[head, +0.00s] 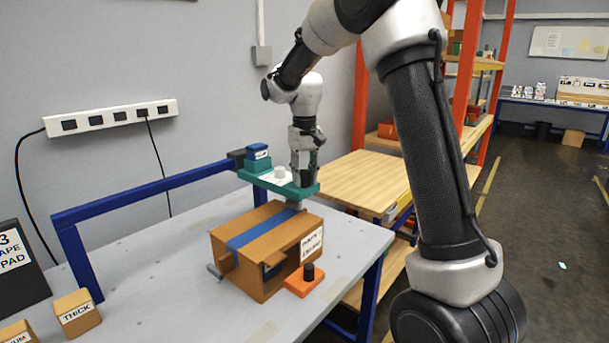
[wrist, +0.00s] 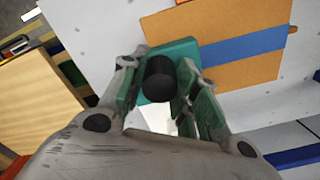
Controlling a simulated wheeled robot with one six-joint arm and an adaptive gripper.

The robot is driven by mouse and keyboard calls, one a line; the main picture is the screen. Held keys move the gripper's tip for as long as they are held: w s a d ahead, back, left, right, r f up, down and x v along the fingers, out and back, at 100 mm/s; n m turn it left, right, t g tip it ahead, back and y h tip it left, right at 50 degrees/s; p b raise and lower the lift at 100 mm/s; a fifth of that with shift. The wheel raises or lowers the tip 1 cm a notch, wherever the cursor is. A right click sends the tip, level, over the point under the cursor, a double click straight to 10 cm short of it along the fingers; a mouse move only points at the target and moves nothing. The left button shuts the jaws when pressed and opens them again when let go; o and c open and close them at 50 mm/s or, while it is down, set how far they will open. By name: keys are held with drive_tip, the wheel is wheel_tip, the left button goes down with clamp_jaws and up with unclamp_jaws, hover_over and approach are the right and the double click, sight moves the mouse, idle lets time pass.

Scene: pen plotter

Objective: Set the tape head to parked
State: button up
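The tape head is a teal carriage (head: 262,182) on the end of a blue gantry arm (head: 150,190), reaching over a cardboard box (head: 265,222). It carries a blue block and a pale round piece. In the wrist view, a black cylindrical knob (wrist: 160,80) stands on the teal plate (wrist: 182,52). My gripper (head: 303,178) points down at the right part of the carriage. In the wrist view, its green-padded fingers (wrist: 160,92) are on either side of the knob, with a narrow gap at the left. I cannot tell whether the right pad touches it.
Blue tape (head: 262,229) runs along the box top. An orange block with a black knob (head: 307,273) sits at the box's front right. The grey table (head: 180,270) is mostly bare at left, with labelled blocks (head: 77,312) at its front left. A wooden shelf (head: 360,180) stands behind.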

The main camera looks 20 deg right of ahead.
clamp_jaws()
drive_tip(key=s+a, duration=0.7)
drive_tip(key=a, duration=0.6)
drive_tip(key=s+a, duration=0.8)
drive_tip(key=a, duration=0.6)
drive_tip(key=s+a, duration=0.8)
drive_tip(key=a, duration=0.5)
drive_tip(key=shift+a, duration=0.15)
drive_tip(key=o, duration=1)
unclamp_jaws()
drive_tip(key=shift+s+a, duration=0.15)
wheel_tip(320, 180, up, 12)
drive_tip(key=shift+r, duration=0.1)
